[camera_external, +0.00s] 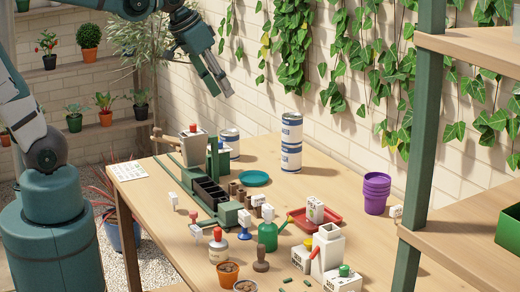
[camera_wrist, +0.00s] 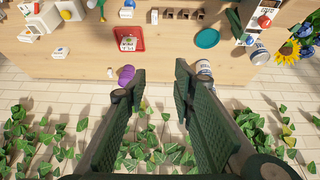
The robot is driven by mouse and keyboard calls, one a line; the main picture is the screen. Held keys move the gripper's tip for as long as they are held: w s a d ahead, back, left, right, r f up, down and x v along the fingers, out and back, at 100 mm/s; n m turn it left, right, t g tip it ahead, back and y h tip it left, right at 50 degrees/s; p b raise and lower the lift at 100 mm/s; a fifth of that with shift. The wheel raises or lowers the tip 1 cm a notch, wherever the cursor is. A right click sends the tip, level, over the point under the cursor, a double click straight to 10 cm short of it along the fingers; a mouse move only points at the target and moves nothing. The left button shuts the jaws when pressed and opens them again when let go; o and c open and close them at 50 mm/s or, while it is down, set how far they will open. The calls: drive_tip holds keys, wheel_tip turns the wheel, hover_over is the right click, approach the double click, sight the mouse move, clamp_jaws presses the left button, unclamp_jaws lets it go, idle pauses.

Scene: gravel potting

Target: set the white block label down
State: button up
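My gripper (camera_external: 222,82) is raised high at the back, in front of the brick wall and well above the table. In the wrist view its two dark fingers (camera_wrist: 160,82) are spread apart with nothing between them. Several small white block labels are in view, and I cannot tell which one the task means. One white block label (camera_external: 315,209) is at the red tray (camera_external: 336,232); it also shows in the wrist view (camera_wrist: 128,43). Another white block label (camera_external: 396,211) lies near the purple pots, and one (camera_external: 172,199) is at the left front.
Stacked white-and-blue cans (camera_external: 291,145), a teal saucer (camera_external: 254,178) and purple pots (camera_external: 376,192) stand toward the back. A green watering can (camera_external: 268,235) and terracotta pots (camera_external: 228,273) crowd the front. A shelf post (camera_external: 422,130) rises at right. The table's back middle is fairly clear.

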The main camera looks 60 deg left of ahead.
drive_tip(key=s+a+f, duration=0.1)
drive_tip(key=s+f, duration=0.1)
drive_tip(key=s, duration=0.3)
drive_tip(key=s+a+f+t, duration=0.1)
drive_tip(key=s+a+f, duration=0.1)
drive_tip(key=s, duration=0.3)
drive_tip(key=shift+s+a+f, duration=0.15)
drive_tip(key=shift+s+f, duration=0.1)
drive_tip(key=shift+f, duration=0.35)
